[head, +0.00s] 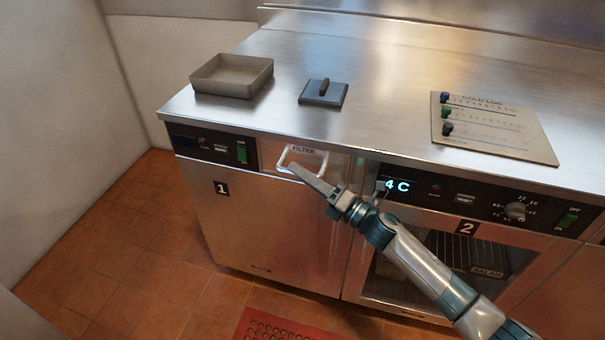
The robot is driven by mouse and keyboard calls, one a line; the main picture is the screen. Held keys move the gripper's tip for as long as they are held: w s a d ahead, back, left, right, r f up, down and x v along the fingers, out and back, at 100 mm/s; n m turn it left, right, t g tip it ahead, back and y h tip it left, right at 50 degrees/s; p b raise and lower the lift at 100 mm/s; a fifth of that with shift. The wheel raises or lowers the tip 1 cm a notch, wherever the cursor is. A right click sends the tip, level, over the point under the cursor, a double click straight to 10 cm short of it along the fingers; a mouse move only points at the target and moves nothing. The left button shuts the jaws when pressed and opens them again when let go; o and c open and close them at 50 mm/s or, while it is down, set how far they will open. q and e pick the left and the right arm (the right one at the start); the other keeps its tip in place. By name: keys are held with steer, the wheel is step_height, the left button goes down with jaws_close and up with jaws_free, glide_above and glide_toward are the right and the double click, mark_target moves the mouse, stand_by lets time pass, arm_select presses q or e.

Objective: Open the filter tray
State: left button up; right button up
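The filter tray (315,161) is a small steel front labelled FILTER, set in the counter's front between the control panels of units 1 and 2. It appears flush with the counter front. Its pale loop handle (284,155) stands out at its left part. My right gripper (294,167) reaches in from the lower right, with its fingertips at or just in front of the handle. The fingers look close together, seen nearly edge-on; whether they hold the handle is unclear. My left gripper is out of view.
On the steel counter (370,90) are an empty grey pan (232,76), a dark press with a handle (323,92) and a COLD LOG board (492,126). Unit 2's glass door (440,262) is behind my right arm. A red mat (290,326) lies on the tiled floor.

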jaws_close()
steer(key=shift+s, duration=0.1)
